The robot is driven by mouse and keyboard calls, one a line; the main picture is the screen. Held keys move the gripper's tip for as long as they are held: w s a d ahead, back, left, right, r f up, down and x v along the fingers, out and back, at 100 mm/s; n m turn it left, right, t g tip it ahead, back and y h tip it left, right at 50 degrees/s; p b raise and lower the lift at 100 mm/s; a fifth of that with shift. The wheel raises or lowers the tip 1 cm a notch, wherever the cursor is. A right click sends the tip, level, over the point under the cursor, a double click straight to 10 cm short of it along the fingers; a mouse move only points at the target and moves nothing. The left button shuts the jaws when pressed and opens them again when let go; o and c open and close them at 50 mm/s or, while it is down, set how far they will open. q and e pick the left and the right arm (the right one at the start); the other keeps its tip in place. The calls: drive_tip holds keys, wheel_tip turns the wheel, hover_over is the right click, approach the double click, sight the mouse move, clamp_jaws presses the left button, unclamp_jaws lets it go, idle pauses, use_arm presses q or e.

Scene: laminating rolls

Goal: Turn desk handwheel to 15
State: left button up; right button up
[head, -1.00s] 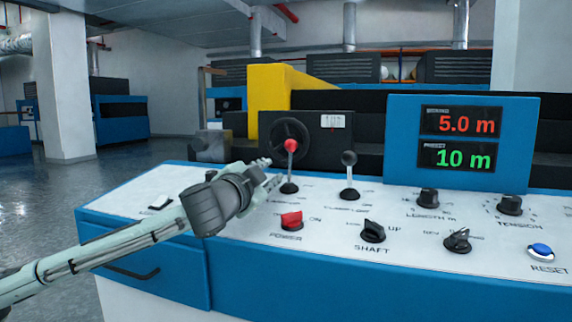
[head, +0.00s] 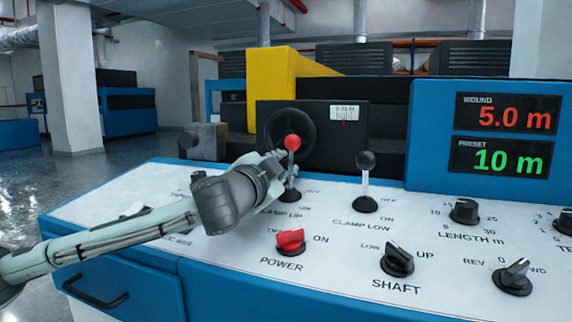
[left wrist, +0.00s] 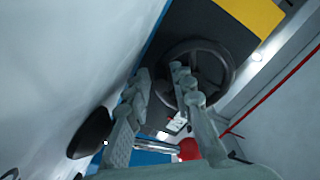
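The black handwheel (head: 312,130) is on the dark upright panel behind the desk. A red-knobbed lever (head: 292,143) stands in front of it and partly covers it in the head view. A small white scale plate (head: 345,112) is right of the wheel; its numbers are too small to read. My left gripper (head: 275,163) is beside the lever, low and left of the wheel. In the left wrist view its fingers (left wrist: 162,92) are apart and empty. The handwheel (left wrist: 230,75) shows beyond the right finger, which overlaps it; contact cannot be told. My right gripper is out of view.
A black-knobbed lever (head: 366,162) stands to the right. The red power switch (head: 290,240) and shaft knob (head: 397,260) are at the desk's front. The blue display box (head: 430,150) reads 5.0 m and 10 m. A yellow block (head: 270,75) rises behind the wheel.

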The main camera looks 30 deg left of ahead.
use_arm(q)
clamp_jaws()
drive_tip(key=shift+s+a+m, duration=0.15)
drive_tip(key=shift+a+m, duration=0.25)
drive_tip(key=shift+m, duration=0.4)
unclamp_jaws()
approach(287, 113)
drive_tip(key=x, duration=0.2)
drive_tip(key=f+x, duration=0.1)
drive_tip(key=x, duration=0.2)
drive_tip(key=shift+w, duration=0.25)
drive_tip(key=shift+w+r, duration=0.1)
drive_tip(key=shift+r, duration=0.45)
